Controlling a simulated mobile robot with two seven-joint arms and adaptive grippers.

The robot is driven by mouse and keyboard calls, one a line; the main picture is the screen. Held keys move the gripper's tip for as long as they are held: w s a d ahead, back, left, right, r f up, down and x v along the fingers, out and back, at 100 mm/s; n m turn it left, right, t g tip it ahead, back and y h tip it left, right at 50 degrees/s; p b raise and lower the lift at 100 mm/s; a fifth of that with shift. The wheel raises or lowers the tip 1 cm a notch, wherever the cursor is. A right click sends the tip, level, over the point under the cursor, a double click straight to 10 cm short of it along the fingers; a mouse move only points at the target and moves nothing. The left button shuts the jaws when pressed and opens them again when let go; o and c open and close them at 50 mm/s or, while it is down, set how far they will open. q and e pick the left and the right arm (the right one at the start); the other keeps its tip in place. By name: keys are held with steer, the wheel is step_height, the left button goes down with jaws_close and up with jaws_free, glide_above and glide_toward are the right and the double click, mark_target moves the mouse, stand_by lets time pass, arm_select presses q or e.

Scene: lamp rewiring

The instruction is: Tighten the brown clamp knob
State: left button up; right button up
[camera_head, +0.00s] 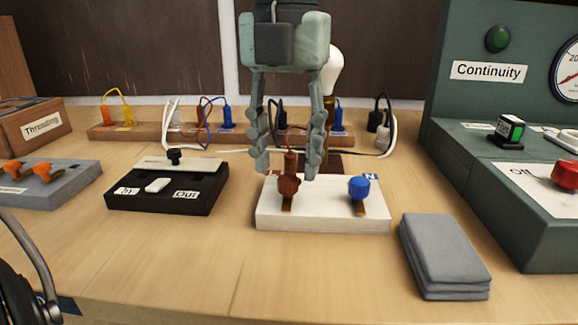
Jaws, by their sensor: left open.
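The brown clamp knob (289,187) stands upright on the left part of a white terminal block (322,220), above a small brass strip. A blue clamp knob (359,187) stands on the right part of the same block, beside a blue label. My left gripper (287,168) points straight down over the brown knob. Its two fingers are spread, one on each side of the knob's top, with gaps visible. Whether a fingertip touches the knob cannot be told. My right gripper does not show.
A black switch box (205,205) stands left of the block. A folded grey cloth (440,255) lies front right. The green Continuity tester (450,170) rises at right. Behind are a wooden strip of plugs (150,133) and a white bulb (334,72).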

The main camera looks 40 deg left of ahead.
arm_select(q)
steer(key=shift+f, duration=1.05)
steer(key=shift+w, duration=0.1)
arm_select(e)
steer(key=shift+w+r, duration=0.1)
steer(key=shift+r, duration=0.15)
arm_select(q)
steer(key=shift+c, duration=0.4)
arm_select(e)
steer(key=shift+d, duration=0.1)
arm_select(q)
jaws_close()
